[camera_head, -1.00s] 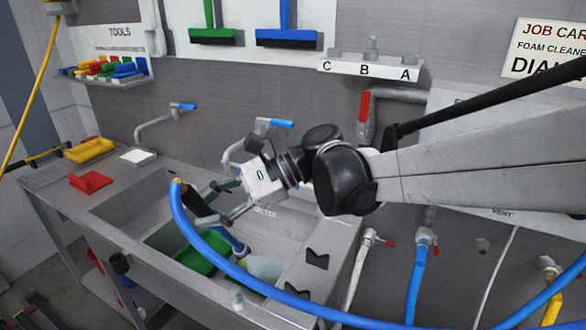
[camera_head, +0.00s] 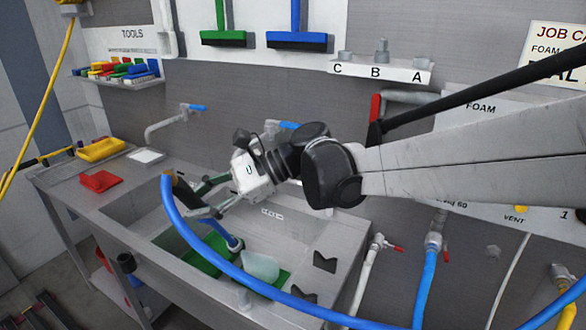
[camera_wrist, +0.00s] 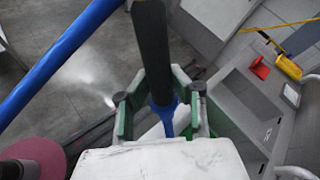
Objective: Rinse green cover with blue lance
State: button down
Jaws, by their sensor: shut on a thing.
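My gripper (camera_head: 203,203) is shut on the blue lance (camera_head: 234,243), which hangs tilted over the sink with its blue end low and to the right. In the wrist view the lance's dark shaft (camera_wrist: 152,50) lies between my green fingers (camera_wrist: 160,95). The green cover (camera_head: 203,256) lies low in the sink, partly hidden by the hose and lance. A pale patch (camera_head: 261,265) shows in front of the green, just right of the lance's end; I cannot tell whether it is spray.
The blue hose (camera_head: 225,268) sweeps across the front of the sink (camera_head: 345,235). Taps (camera_head: 165,125) stand at the back wall.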

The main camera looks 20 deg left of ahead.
jog(key=w+a, duration=0.1)
jog(key=a, duration=0.5)
jog(key=shift+b, duration=0.3)
dwell(0.6)
dwell(0.7)
jog(key=c, duration=2.3)
grip_release()
jog(key=shift+o, duration=0.7)
jog(key=shift+d, duration=0.1)
jog(key=shift+c, duration=0.5)
